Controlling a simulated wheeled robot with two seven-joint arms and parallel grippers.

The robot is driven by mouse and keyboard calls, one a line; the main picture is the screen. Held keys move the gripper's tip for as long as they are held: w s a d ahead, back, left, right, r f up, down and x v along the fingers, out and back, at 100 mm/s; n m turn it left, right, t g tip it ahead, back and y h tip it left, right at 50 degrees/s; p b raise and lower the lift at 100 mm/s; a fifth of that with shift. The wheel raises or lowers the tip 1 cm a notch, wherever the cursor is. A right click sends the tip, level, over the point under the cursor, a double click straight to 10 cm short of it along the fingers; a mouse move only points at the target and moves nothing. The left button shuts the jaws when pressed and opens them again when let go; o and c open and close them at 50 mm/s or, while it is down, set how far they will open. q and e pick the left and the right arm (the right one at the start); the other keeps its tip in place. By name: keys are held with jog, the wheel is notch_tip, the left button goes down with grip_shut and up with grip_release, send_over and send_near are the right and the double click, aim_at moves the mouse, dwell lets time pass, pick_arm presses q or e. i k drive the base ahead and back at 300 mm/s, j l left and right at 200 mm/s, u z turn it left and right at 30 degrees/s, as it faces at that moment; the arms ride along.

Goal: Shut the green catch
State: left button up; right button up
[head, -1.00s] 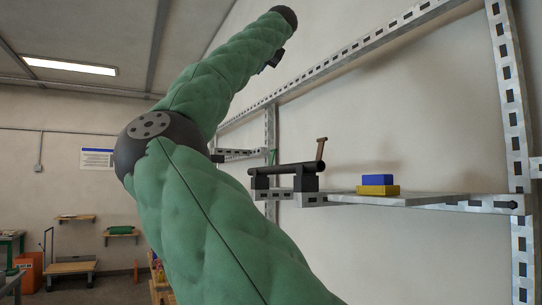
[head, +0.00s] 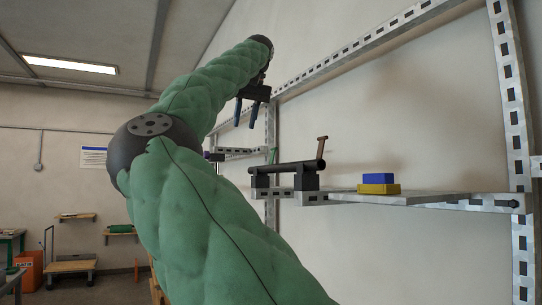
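The green catch (head: 272,156) is a small upright lever, slightly tilted, at the left clamp behind the black pipe (head: 300,167). The pipe lies level in black clamp blocks (head: 305,181) on the wall rack. A brown lever (head: 321,148) stands raised at the right clamp. My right gripper (head: 246,124) hangs above and to the left of the green catch, fingers pointing down. Its two bluish fingers are apart with nothing between them, and it touches nothing. My green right arm covers much of the middle. My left gripper is not in view.
A blue block (head: 378,180) rests on a yellow block (head: 378,190) on the shelf (head: 430,198) right of the clamps. Perforated metal rails (head: 515,120) frame the rack against the wall. The space above the pipe is free.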

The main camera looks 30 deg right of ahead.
aim_at(273, 150)
jog(key=i+l, duration=0.2)
jog(key=l, duration=0.2)
jog(key=i+l, duration=0.45)
jog(key=l, duration=0.3)
